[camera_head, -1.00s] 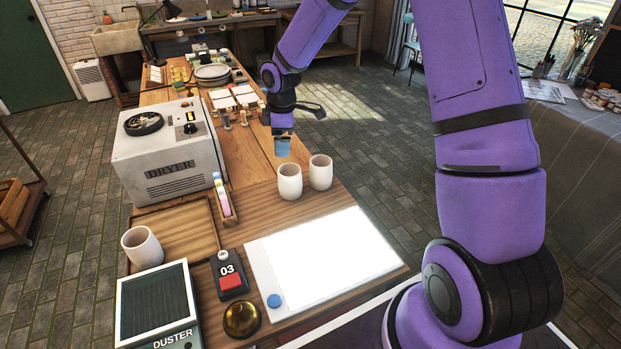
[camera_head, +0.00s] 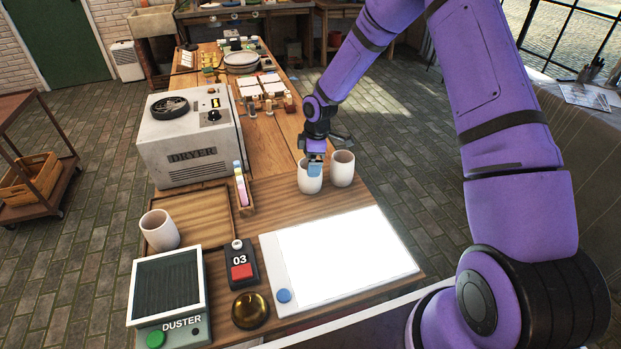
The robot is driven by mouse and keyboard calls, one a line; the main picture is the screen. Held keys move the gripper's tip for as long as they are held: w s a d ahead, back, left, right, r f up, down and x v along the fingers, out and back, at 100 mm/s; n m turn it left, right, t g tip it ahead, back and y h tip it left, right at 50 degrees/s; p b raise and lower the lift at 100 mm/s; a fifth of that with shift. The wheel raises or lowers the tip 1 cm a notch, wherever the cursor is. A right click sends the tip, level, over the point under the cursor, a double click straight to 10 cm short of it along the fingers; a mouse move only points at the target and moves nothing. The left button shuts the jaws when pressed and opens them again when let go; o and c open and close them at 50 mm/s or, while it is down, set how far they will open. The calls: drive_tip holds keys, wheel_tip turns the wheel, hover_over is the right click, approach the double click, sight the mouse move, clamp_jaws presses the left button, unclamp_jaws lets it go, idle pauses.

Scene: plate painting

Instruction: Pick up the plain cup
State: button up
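Three plain white cups stand upright on the wooden table. One cup (camera_head: 308,182) is at the table's right side, with a second cup (camera_head: 343,170) just right of it. The third cup (camera_head: 159,231) stands on the wooden tray at the left. My gripper (camera_head: 315,170) points down at the rim of the first cup, its blue-grey fingertips overlapping the cup's upper part in the picture. I cannot tell whether the fingers touch the cup or how far apart they are.
A dryer (camera_head: 189,135) stands behind the wooden tray (camera_head: 213,243). A duster box (camera_head: 168,290), a counter marked 03 (camera_head: 238,256), a brass bowl (camera_head: 250,311) and a bright white panel (camera_head: 340,255) fill the front. A narrow holder (camera_head: 243,195) of coloured pieces stands mid-table.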

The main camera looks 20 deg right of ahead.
drive_tip(key=f, duration=0.5)
drive_tip(key=shift+w+a, duration=0.2)
drive_tip(key=shift+a, duration=0.1)
drive_tip(key=shift+r, duration=0.1)
drive_tip(key=c, duration=0.9)
drive_tip(key=shift+c, duration=0.2)
drive_tip(key=shift+r, duration=0.1)
